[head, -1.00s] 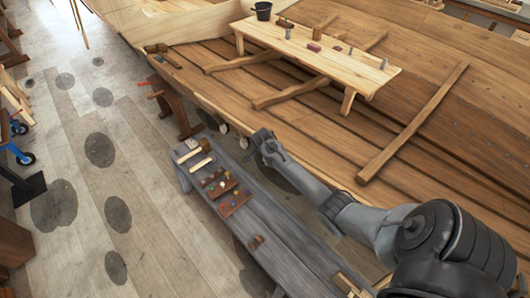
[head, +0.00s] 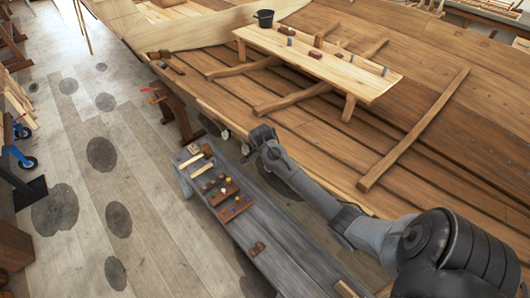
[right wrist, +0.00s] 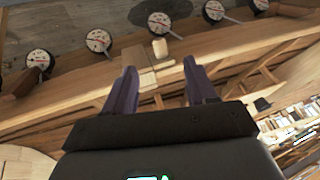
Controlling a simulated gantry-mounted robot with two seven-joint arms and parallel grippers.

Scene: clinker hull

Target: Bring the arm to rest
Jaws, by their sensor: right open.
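My right arm comes in from the lower right of the head view. My left gripper is not in view.
The bench carries mallets and small trays (head: 235,208) of coloured pieces. The plank table (head: 340,68) stands inside the wooden hull (head: 310,125), with a black bucket (head: 265,18) near it. Several round dials (right wrist: 98,40) line the wrist view.

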